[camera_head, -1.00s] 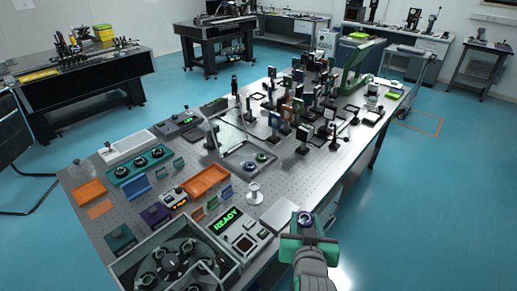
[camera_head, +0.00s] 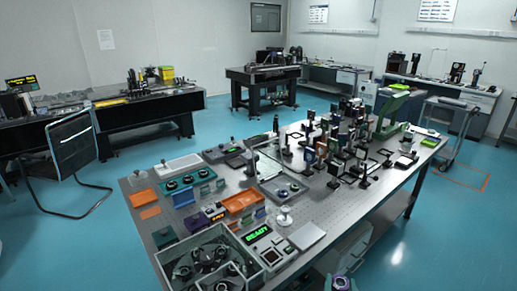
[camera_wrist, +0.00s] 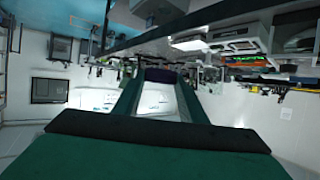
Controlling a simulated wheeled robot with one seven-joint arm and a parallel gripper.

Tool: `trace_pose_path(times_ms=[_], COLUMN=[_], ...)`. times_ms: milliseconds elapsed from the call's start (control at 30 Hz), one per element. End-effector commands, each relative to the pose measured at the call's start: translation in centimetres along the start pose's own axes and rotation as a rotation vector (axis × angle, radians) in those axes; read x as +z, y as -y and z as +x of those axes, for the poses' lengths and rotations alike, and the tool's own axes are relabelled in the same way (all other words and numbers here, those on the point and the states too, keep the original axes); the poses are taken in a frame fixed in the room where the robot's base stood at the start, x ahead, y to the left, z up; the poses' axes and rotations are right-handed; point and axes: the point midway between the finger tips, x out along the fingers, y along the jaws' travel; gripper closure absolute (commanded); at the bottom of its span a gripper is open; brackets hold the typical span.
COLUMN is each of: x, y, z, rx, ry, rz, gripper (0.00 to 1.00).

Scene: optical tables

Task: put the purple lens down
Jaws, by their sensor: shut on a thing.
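The purple lens (camera_head: 341,282) shows at the bottom edge of the head view, held in my gripper (camera_head: 342,286). In the wrist view my gripper (camera_wrist: 160,85) has its two green fingers around it, and a dark purple edge of the lens (camera_wrist: 160,75) shows between the fingertips. The gripper is off the near right side of the optical table (camera_head: 335,216), apart from its top. Most of my gripper is cut off in the head view.
A grey flat plate (camera_head: 306,236) lies by the table's near edge, beside a READY display unit (camera_head: 262,240). Optic mounts crowd the far end. An open box (camera_head: 210,262) fills the near left corner.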

Motion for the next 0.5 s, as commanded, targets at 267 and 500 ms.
trace_pose_path(times_ms=[267,500], x=[3.0,7.2], y=[1.7,3.8], z=[0.7,1.6], rx=[-0.026,-0.057], ry=[0.005,0.009], rz=[-0.011,-0.024], gripper=[0.88,0.88])
